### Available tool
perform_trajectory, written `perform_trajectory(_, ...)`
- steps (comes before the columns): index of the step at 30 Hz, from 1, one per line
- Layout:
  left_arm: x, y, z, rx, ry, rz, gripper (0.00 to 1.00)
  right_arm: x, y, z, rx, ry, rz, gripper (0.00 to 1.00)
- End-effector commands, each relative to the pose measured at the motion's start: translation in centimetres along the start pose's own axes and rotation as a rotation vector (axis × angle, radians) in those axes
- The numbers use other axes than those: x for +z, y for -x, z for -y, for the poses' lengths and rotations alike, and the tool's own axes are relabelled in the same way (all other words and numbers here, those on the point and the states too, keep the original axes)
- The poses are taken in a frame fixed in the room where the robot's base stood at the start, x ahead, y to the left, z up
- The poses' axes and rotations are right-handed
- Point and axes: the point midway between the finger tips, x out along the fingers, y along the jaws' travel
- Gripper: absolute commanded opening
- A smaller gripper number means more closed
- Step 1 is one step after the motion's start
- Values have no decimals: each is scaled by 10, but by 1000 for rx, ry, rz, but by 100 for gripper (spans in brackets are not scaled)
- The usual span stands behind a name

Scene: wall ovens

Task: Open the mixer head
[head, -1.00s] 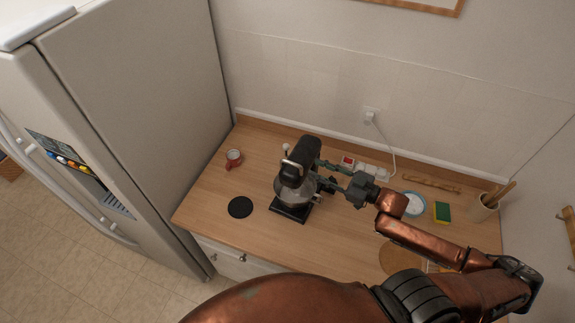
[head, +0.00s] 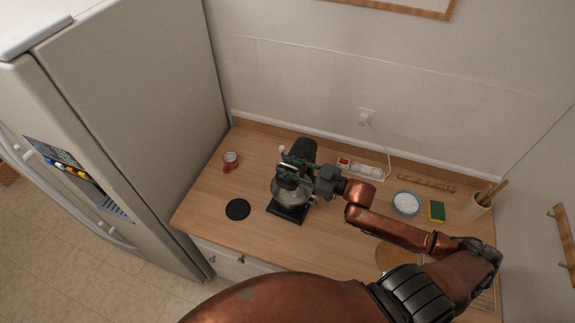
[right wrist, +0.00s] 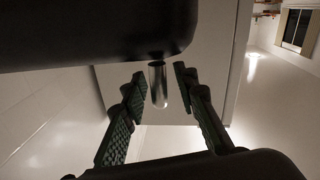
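The dark stand mixer (head: 303,150) stands on the wooden counter, with its glassy bowl (head: 277,192) and black base (head: 287,214) below. My right gripper (head: 287,166) reaches in from the right at the front part of the mixer head and hides some of it. In the right wrist view, the dark mixer head (right wrist: 90,30) fills the upper left. A short metal rod (right wrist: 158,85) points down from it between the fingers of my right gripper (right wrist: 160,80). The fingers are open, with gaps visible beside the rod. My left gripper is out of view.
A red mug (head: 230,160) and black round mat (head: 238,209) lie left of the mixer. A power strip (head: 362,168), blue-rimmed bowl (head: 406,203), sponge (head: 436,211) and utensil pot (head: 476,207) are to the right. The fridge (head: 130,110) stands at left.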

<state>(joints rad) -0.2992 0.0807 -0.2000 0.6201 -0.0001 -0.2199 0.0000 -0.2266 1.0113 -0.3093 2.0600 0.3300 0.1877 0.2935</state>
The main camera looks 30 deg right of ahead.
Motion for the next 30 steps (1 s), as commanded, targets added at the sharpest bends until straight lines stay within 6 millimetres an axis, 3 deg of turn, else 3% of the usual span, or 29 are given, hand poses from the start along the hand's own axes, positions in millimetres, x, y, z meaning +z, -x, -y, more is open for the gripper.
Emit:
perform_trajectory(5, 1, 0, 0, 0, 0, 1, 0, 0, 0, 0, 0, 0, 0, 27)
perform_trajectory(17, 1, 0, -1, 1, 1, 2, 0, 0, 0, 0, 0, 1, 0, 0)
perform_trajectory(30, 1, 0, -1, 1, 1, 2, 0, 0, 0, 0, 0, 2, -1, 0)
